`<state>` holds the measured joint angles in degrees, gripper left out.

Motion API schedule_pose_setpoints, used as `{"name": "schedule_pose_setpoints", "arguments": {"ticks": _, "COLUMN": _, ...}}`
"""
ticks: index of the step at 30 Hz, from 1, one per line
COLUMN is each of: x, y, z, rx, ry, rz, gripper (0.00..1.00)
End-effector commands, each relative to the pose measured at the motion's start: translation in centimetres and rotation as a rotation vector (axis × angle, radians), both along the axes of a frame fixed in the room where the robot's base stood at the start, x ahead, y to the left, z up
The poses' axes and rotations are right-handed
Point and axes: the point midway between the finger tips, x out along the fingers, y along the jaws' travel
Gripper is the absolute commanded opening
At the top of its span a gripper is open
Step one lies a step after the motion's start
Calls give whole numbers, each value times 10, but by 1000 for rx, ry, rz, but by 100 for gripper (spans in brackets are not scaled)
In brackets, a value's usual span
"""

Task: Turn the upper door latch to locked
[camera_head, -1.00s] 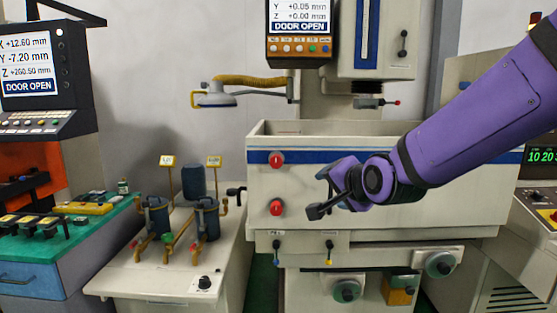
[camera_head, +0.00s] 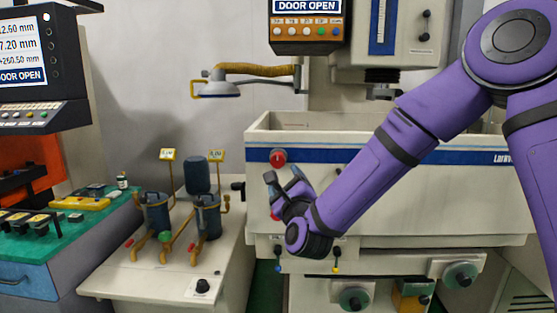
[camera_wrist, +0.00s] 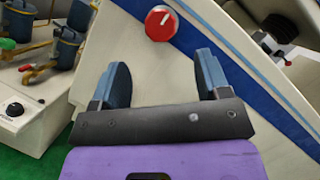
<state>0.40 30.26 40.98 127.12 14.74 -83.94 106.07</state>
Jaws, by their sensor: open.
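The upper door latch (camera_head: 278,158) is a round red knob with a pale pointer mark, on the front of the white tank with the blue stripe. It also shows in the wrist view (camera_wrist: 161,23), above and between my fingers and apart from them. My gripper (camera_head: 282,174) is open and empty, just below the upper latch in the head view. In the wrist view its two blue fingers (camera_wrist: 160,75) stand apart with bare white panel between them. The lower red knob is mostly hidden behind my gripper in the head view.
Two small levers (camera_head: 337,260) sit under the tank front. A side unit with dark blue canisters (camera_head: 208,218) and yellow pipes stands left of the tank. A lamp (camera_head: 220,89) on a yellow hose hangs above. The panel around the upper latch is clear.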

Motion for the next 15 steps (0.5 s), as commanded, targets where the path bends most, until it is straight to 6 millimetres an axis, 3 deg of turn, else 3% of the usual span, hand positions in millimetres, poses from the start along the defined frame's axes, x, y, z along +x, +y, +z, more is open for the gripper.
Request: {"name": "schedule_pose_setpoints", "arguments": {"ticks": 15, "x": 75, "y": 19, "z": 23, "rx": -2, "ry": -2, "rz": -1, "gripper": 70}}
